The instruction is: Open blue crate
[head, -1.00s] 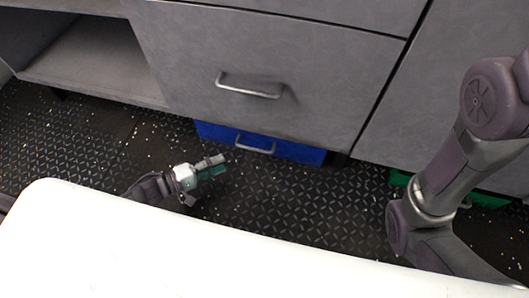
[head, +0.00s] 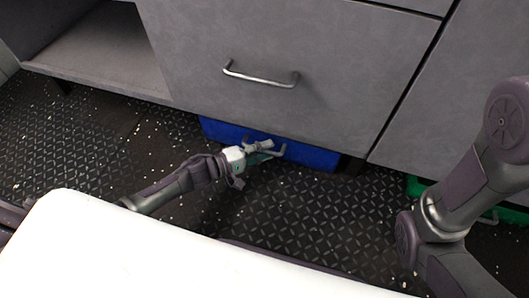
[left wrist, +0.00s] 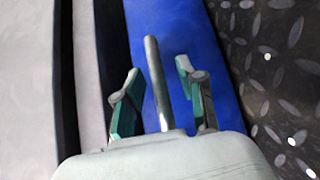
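The blue crate (head: 313,157) sits on the floor under the grey cabinet, with only its front showing. Its metal bar handle (head: 281,150) sticks out at the front. My left gripper (head: 268,149) is at the handle. In the left wrist view the handle (left wrist: 156,80) runs between the two open green-padded fingers (left wrist: 158,100), with a gap on each side, and the blue front (left wrist: 195,40) lies behind. My right arm (head: 460,190) shows at the right; its gripper is out of view.
A grey drawer with a handle (head: 260,78) is above the crate. A green crate (head: 415,186) is partly hidden behind my right arm. An open shelf (head: 100,55) is at the left. The patterned floor (head: 310,215) in front is clear. My white base top fills the bottom.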

